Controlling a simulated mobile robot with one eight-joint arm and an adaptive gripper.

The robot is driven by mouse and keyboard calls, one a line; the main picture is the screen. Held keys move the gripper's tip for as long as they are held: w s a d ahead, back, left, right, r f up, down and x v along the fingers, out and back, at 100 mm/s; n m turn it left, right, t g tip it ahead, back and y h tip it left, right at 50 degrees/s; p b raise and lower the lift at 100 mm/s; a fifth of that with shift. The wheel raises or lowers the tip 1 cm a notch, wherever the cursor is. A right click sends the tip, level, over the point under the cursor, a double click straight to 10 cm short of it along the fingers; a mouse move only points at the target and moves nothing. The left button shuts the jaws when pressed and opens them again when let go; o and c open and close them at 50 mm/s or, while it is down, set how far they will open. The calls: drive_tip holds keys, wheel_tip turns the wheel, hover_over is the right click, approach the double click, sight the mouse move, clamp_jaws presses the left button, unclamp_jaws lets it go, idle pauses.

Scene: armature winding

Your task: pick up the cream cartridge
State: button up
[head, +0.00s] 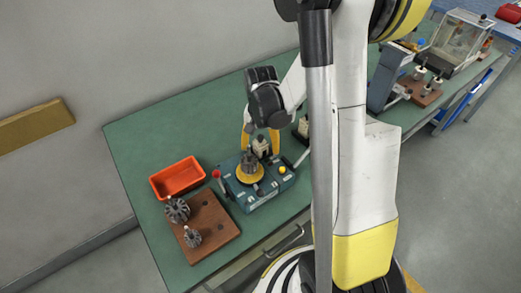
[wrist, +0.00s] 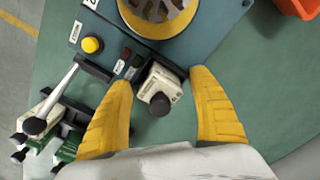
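A cream cartridge (wrist: 155,82) with a dark round knob sits at the edge of the blue-green winding machine (wrist: 205,22). It also shows in the head view (head: 261,146), just behind the round yellow part of the machine. My gripper (wrist: 162,78) is open, with one yellow finger on each side of this cartridge and gaps showing between. In the head view my gripper (head: 261,143) points down over the back of the machine. Whether the fingertips reach down to the cartridge's body is hard to tell.
More cream pieces with dark knobs (wrist: 36,126) stand at left in the wrist view, by a lever. An orange bin (head: 178,178) and a brown board (head: 207,228) with grey armatures lie left of the machine. The green bench (head: 125,150) is clear behind the bin.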

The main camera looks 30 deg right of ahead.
sight(260, 136)
drive_tip(key=c, duration=1.3)
drive_tip(key=shift+r, duration=0.1)
wheel_tip(260, 136, up, 4)
drive_tip(key=shift+r+p, duration=0.1)
drive_tip(key=shift+p, duration=0.95)
drive_tip(key=s+d+r+p, duration=0.3)
drive_tip(key=s+d+r, duration=0.3)
drive_tip(key=d, duration=0.4)
drive_tip(key=shift+r, duration=0.3)
